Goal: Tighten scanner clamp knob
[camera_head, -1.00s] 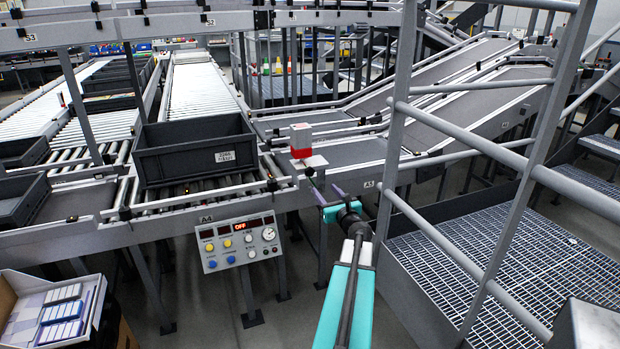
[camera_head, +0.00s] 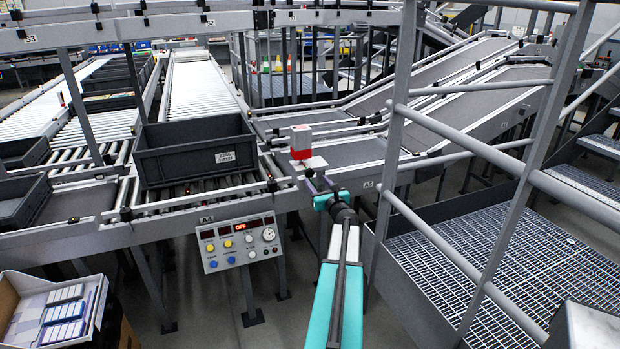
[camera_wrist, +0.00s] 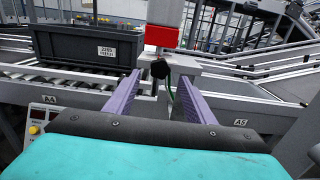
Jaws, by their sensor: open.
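The scanner (camera_head: 301,141), a grey and red box, stands on the conveyor's side rail; it also shows at the top of the wrist view (camera_wrist: 162,28). A black knob (camera_wrist: 159,70), which I take for the clamp knob, sits just below the scanner's red part in the wrist view. My gripper (camera_head: 315,182) is open, and its two purple fingers (camera_wrist: 160,97) point at the knob from the near side. The knob appears between the fingertips, a little beyond them. I cannot tell any contact. In the head view the knob is too small to make out clearly.
A dark grey crate (camera_head: 199,154) stands on rollers left of the scanner. A control panel (camera_head: 239,243) hangs below the rail, left of my arm. Grey railings (camera_head: 470,150) and a grated platform (camera_head: 490,260) lie to the right.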

